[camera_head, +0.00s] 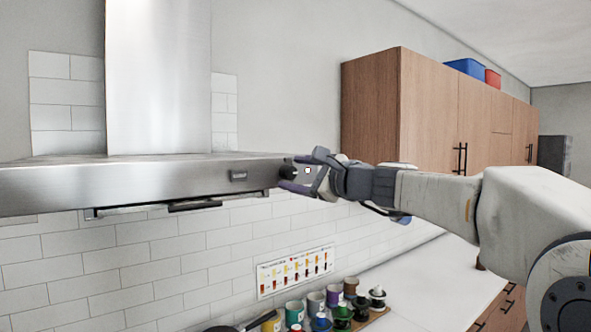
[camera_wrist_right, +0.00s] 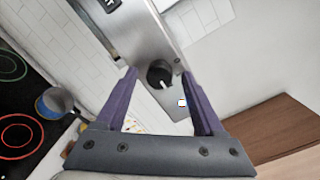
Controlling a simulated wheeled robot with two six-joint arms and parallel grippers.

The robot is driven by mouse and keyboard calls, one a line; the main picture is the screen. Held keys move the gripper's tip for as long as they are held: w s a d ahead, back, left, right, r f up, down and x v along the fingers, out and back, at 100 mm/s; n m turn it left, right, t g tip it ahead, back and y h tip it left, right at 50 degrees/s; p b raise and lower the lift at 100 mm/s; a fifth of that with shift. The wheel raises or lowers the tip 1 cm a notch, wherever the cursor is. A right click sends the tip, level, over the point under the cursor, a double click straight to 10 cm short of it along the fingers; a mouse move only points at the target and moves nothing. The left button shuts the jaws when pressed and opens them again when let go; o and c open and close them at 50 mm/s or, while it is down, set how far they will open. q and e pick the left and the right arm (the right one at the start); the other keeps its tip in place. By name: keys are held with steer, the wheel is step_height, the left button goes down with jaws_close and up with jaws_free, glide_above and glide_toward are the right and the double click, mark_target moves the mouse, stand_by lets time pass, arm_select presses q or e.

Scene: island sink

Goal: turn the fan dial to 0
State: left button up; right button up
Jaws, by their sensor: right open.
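The fan dial is a round black knob (camera_wrist_right: 159,74) near the end of the steel hood's front face. In the head view the dial (camera_head: 288,170) is partly covered by my right gripper (camera_head: 291,171). In the right wrist view my right gripper (camera_wrist_right: 163,97) is open, with its purple fingers on either side of the dial and apart from it. The dial's setting cannot be read. The range hood (camera_head: 150,180) spans the left of the head view. My left gripper is not in view.
A small switch panel (camera_head: 238,176) sits left of the dial. Wooden wall cabinets (camera_head: 375,105) hang to the right. Below are several mugs and jars (camera_head: 342,317) on the counter, and a cooktop (camera_wrist_right: 15,120) with a pan shows in the wrist view.

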jaws_close()
steer(key=n+b, duration=0.3)
steer(key=shift+f, duration=0.25)
steer(key=n+b, duration=0.4)
steer(key=n, duration=0.1)
steer(key=shift+a+h, duration=0.1)
steer(key=shift+h, duration=0.2)
steer(key=n+b, duration=0.3)
steer(key=n, duration=0.1)
steer(key=shift+r+n, duration=0.1)
steer(key=shift+n, duration=0.3)
steer(key=n+b, duration=0.1)
steer(key=n, duration=0.3)
steer(key=shift+h+b, duration=0.4)
steer(key=shift+r+n, duration=0.1)
steer(key=shift+n, duration=0.2)
